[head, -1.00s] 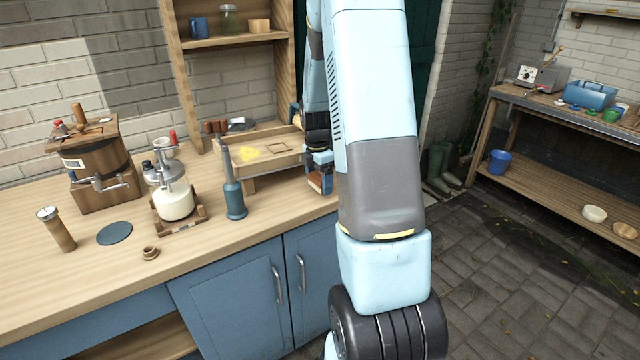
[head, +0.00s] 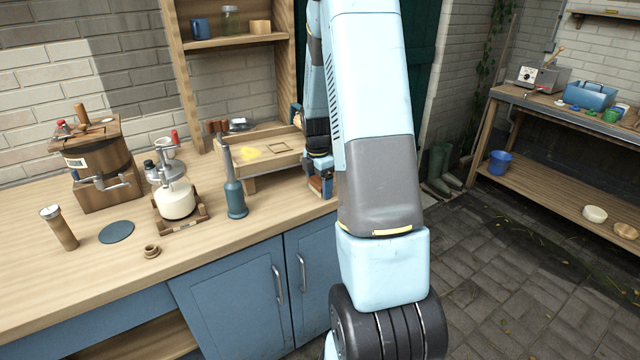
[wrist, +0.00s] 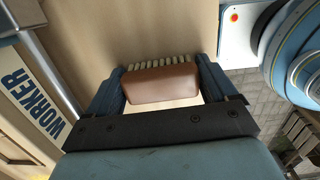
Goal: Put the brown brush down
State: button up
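The brown brush (wrist: 160,84) has a smooth reddish-brown back and pale bristles, which face the top of the wrist view. It lies between the two blue fingers of my gripper (wrist: 161,82). The fingers are at both its ends with no clear gap, so the gripper looks shut on it. In the head view my gripper (head: 320,184) is low at the right end of the wooden worktop (head: 95,275), with a bit of the brush (head: 314,184) showing. I cannot tell whether the brush touches the worktop.
A wooden tray stand (head: 262,157) is just left of my gripper. A blue bottle-like tool (head: 235,195) and a cream separator (head: 176,199) stand further left. A panel lettered WORKER (wrist: 30,95) is close at the left in the wrist view. The front worktop is mostly clear.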

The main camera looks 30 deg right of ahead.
aim_at(318, 181)
jog(key=shift+o, duration=1.2)
jog(key=shift+s+f, duration=0.35)
jog(key=shift+f, duration=0.3)
jog(key=shift+r, duration=0.1)
jog(key=shift+w+r, duration=0.2)
jog(key=shift+r, duration=0.35)
notch_tip(318, 181, up, 11)
jog(key=shift+w+a+f, duration=0.15)
jog(key=shift+f, duration=0.05)
jog(key=s+a+r+m+t, duration=0.3)
jog(key=s+a+r+m, duration=0.7)
jog(key=r, duration=0.4)
jog(key=s+a+r+m+t, duration=0.1)
jog(key=s+a+m, duration=0.3)
jog(key=s, duration=0.4)
jog(key=s+a+r+m+t, duration=0.1)
jog(key=s+a+r+m, duration=0.1)
jog(key=s+a+m, duration=0.2)
jog(key=s, duration=0.3)
jog(key=shift+s+r+y, duration=0.3)
jog(key=shift+s+r, duration=0.05)
jog(key=shift+r, duration=0.05)
